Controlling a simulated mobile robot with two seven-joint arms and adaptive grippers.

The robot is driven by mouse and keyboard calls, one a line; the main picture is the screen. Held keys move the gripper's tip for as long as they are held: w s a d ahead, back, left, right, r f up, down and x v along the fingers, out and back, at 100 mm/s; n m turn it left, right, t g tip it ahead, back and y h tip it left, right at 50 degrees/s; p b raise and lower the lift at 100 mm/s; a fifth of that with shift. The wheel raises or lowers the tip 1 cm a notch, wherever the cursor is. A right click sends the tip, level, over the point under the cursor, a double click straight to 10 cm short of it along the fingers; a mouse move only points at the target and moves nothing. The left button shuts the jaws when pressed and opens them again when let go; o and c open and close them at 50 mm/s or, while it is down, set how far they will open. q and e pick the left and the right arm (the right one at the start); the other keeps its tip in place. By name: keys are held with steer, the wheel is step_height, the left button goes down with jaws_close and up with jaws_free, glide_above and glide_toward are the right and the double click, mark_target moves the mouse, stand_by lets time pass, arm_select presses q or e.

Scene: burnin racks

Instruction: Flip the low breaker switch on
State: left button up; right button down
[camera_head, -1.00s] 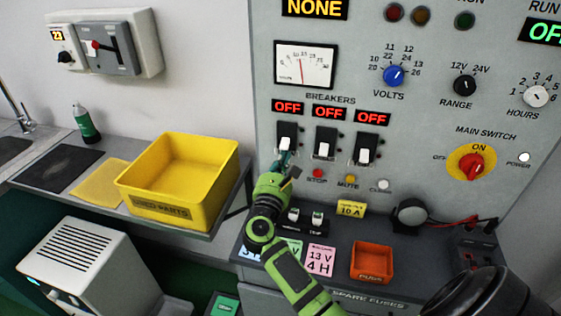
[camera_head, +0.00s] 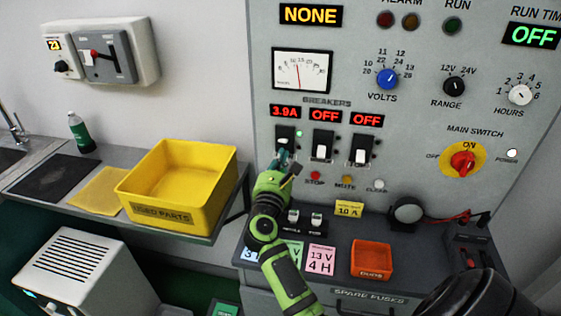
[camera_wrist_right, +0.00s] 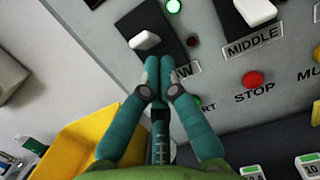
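The low breaker switch (camera_head: 283,144) is the leftmost of three breakers on the grey panel, with a white toggle on a black plate. The display above it (camera_head: 285,111) reads 3.9A. A green lamp (camera_wrist_right: 173,6) beside it is lit. In the right wrist view its toggle (camera_wrist_right: 145,40) sticks out just above my fingertips, and part of the LOW label is hidden. My right gripper (camera_head: 283,158) has its teal fingers together, and its tips (camera_wrist_right: 159,72) lie just below the toggle; I cannot tell whether they touch. It holds nothing. My left gripper is not in view.
The middle breaker (camera_head: 322,144) and the right breaker (camera_head: 361,150) read OFF. A red stop button (camera_head: 315,176) sits close below. A yellow bin (camera_head: 160,213) stands on the left counter. An orange tray (camera_head: 371,259) sits on the ledge.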

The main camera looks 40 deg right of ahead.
steer(key=shift+d+f, duration=0.1)
steer(key=v, duration=0.7)
steer(key=shift+s+a, duration=0.2)
steer(key=shift+a, duration=0.05)
